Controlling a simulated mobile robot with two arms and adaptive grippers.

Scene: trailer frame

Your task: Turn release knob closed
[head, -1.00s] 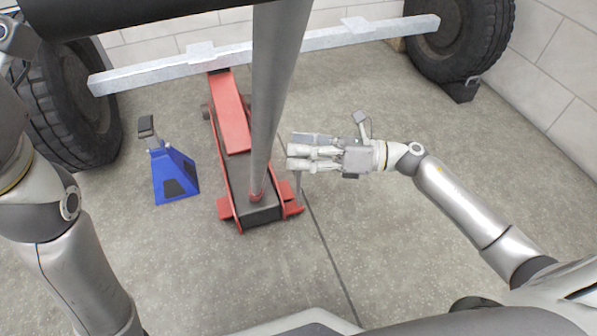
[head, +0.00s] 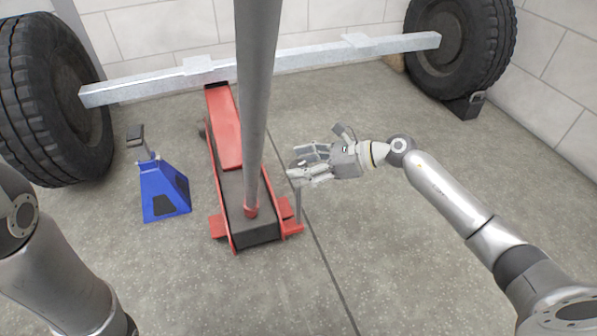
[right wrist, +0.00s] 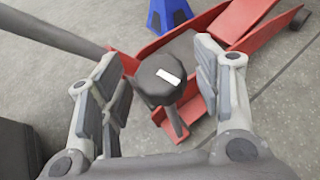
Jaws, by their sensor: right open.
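The release knob (right wrist: 160,79) is dark and round with a white mark on its top. In the right wrist view it sits on a short post, between the fingers of my open right gripper, with no clear contact. In the head view only the thin post (head: 298,208) shows beside the red floor jack (head: 226,150); the gripper hides the knob. My right gripper (head: 294,168) is above the post. The jack's long grey handle (head: 257,90) rises upright on its near end. My left arm shows at the left edge of the head view, but its gripper is out of view.
A blue jack stand (head: 163,190) stands left of the jack. A grey metal beam (head: 290,62) crosses behind, between two large tyres. A dark wheel chock (head: 464,105) rests by the right tyre (head: 460,45). The floor right of the jack is clear.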

